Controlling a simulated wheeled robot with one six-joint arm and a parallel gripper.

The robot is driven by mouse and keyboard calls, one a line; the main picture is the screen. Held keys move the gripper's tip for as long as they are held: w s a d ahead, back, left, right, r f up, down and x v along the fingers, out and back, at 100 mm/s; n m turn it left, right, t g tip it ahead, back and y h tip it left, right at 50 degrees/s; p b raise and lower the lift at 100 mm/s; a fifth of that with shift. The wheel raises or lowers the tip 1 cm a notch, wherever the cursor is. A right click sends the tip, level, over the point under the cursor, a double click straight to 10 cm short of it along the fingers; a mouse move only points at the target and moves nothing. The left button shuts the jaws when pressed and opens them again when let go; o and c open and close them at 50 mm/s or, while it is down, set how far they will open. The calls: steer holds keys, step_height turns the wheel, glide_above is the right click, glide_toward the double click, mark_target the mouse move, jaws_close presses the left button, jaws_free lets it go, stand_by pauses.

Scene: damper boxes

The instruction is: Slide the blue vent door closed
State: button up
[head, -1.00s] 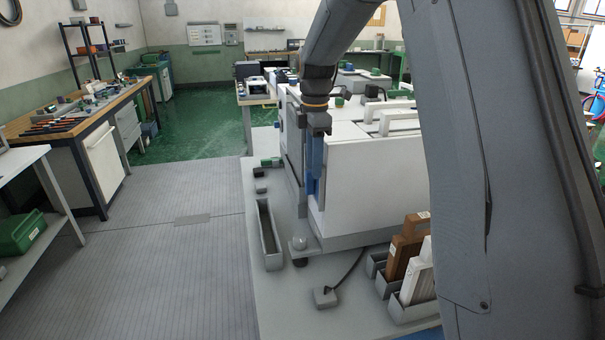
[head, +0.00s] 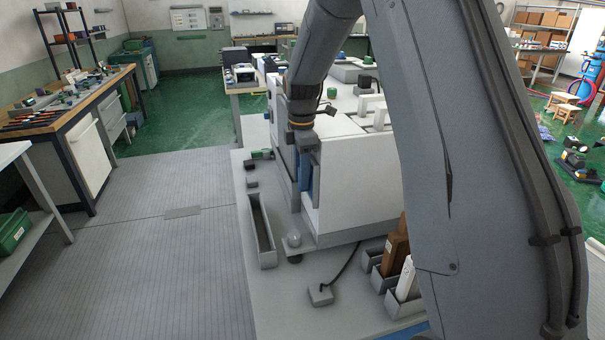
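A white box unit (head: 358,180) stands on a grey bench, and the blue vent door (head: 304,172) shows as a narrow upright blue strip at its left end. A grey upright post stands just left of the strip. My gripper (head: 306,146) points down from my arm at the top of this strip, touching or very close to it. The fingertips are small and seen edge-on, so I cannot tell whether they are shut on the door. Most of the door's face and the opening behind it are hidden.
A long grey tray (head: 262,232), a small grey block (head: 320,294) with a cable and small bins (head: 396,280) holding brown and white pieces lie on the bench (head: 280,315). My arm hides the right side. The floor at left is clear.

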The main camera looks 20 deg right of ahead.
steer(key=shift+f, duration=0.5)
steer(key=shift+c, duration=0.4)
jaws_close()
steer(key=shift+w, duration=0.1)
steer(key=w+b, duration=0.2)
steer(key=w, duration=0.5)
steer(key=shift+w+r, duration=0.15)
